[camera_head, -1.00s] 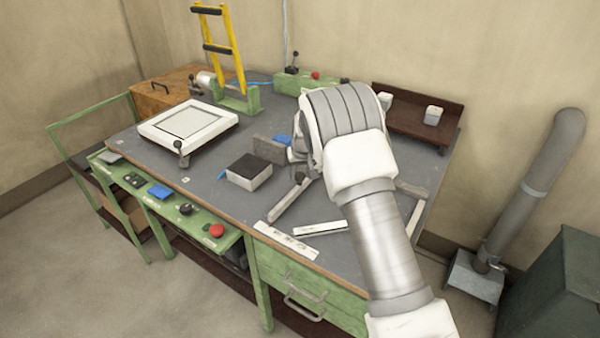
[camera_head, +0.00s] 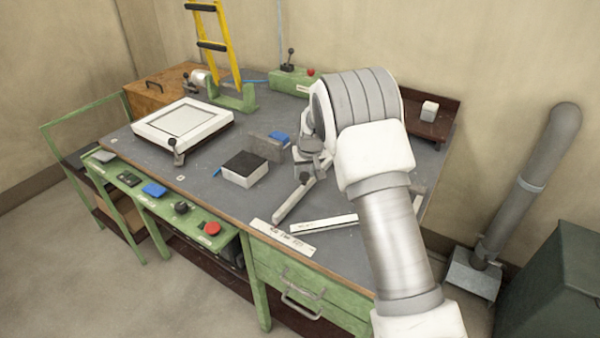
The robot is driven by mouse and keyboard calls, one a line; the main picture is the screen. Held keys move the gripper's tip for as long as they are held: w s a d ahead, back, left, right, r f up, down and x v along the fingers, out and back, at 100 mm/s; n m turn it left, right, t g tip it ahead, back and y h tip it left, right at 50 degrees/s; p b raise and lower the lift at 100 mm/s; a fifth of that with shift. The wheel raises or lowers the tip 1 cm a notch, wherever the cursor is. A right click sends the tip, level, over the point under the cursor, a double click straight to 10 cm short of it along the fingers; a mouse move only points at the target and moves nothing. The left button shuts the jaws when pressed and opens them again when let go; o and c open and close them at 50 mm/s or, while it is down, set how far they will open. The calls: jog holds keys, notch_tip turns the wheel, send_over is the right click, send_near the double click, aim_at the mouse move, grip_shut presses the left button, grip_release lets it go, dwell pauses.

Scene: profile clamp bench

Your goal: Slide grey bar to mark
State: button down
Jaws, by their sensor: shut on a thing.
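A narrow grey bar (camera_head: 291,203) lies diagonally on the bench, its near end towards the front edge. My gripper (camera_head: 306,174) is at the far end of this bar, low over the bench, and is shut on it. My own wrist and arm cover part of the fingers, so the exact contact is hard to see. A pale bar (camera_head: 323,224) lies to the right of the grey bar, apart from it. A white strip with dark print (camera_head: 281,239) lies at the bench's front edge, close to the bar's near end. I cannot make out the mark itself.
A white block with a dark top (camera_head: 244,169) stands left of the bar. A grey upright block (camera_head: 267,147) and a blue piece (camera_head: 278,136) are behind it. A white framed plate (camera_head: 182,124) is at left. A brown tray (camera_head: 448,118) stands behind my arm.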

jog(key=shift+c, duration=2.3)
grip_release()
jog(key=v, duration=1.7)
jog(key=shift+r, duration=0.25)
jog(key=shift+s, duration=0.1)
